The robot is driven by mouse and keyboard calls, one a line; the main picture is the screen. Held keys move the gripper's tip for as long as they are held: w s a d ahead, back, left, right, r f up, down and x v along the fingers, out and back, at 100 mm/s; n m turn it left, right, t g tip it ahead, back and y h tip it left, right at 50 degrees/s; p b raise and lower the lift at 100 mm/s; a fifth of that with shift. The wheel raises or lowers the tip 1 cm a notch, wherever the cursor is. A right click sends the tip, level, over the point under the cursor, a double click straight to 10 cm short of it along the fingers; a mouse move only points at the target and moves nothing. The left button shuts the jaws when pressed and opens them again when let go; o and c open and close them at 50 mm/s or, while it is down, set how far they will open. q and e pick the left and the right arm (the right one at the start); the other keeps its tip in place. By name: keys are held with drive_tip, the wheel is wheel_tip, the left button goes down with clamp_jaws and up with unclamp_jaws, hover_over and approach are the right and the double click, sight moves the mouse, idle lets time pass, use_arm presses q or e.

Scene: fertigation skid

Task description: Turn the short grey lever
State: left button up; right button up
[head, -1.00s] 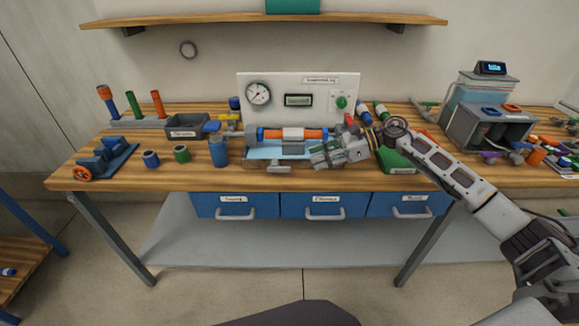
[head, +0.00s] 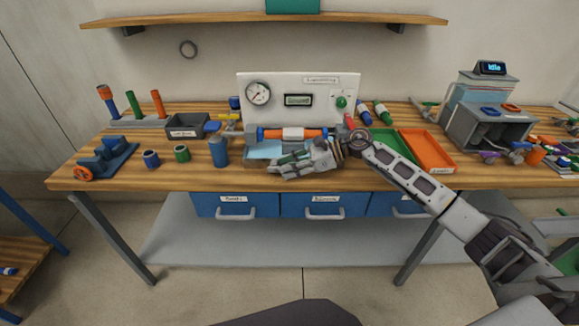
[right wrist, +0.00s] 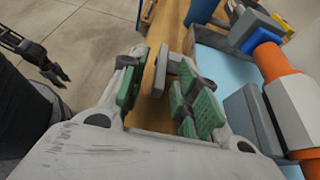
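The short grey lever shows as a small grey block (right wrist: 178,66) at the bench edge in the right wrist view, beside the blue tray. It lies near the tips of my right gripper, close to the right-hand green pads. My right gripper (right wrist: 158,78) is open, its green-padded fingers apart; contact with the lever is unclear. In the head view my right gripper (head: 288,164) is at the tray's front and hides the lever. A dark gripper, apparently my left (right wrist: 55,72), shows at the left of the wrist view, away from the bench; its opening is unclear.
An orange, white and blue pipe (head: 293,134) lies across the skid, behind my right gripper. The gauge panel (head: 298,101) stands behind it. A blue cup (head: 218,152) is to the left; green (head: 396,147) and orange (head: 428,151) trays are to the right.

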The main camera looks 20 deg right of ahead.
drive_tip(key=shift+c, duration=0.5)
drive_tip(key=c, duration=0.4)
clamp_jaws()
